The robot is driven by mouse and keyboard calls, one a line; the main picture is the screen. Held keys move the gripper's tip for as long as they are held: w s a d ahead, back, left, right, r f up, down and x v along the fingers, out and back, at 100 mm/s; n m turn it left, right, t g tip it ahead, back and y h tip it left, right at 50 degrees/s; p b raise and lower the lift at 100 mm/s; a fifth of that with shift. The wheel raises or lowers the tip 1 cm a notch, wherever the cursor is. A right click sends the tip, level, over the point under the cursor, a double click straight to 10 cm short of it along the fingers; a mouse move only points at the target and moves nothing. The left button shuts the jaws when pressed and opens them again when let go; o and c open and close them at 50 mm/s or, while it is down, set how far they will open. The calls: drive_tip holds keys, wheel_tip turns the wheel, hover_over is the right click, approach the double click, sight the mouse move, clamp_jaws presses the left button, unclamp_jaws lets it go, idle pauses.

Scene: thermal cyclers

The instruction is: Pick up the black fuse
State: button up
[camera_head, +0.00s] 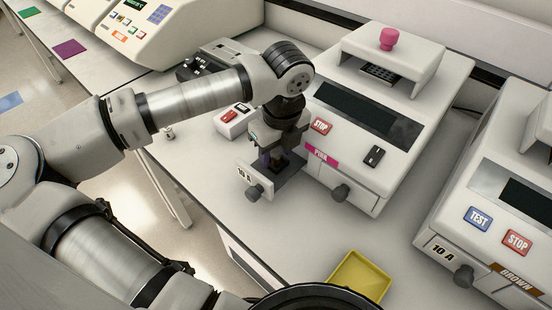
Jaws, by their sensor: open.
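My gripper (277,158) points down over the pulled-out drawer of the thermal cycler with the pink label (335,190). The drawer front (254,184) is marked "10 A" and has a dark knob. The drawer's dark inside shows just below and behind the fingers. My gripper is open, and its fingertips are at or just above the drawer. I cannot make out a black fuse clearly; the fingers and the dark drawer may hide it.
A small box with a red switch (233,121) stands left of my gripper. Another cycler with a brown label (490,235) stands at the right. A yellow tray (357,277) lies at the front edge. The bench between tray and pink-label cycler is clear.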

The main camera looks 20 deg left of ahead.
clamp_jaws()
drive_tip(key=shift+r, duration=0.1)
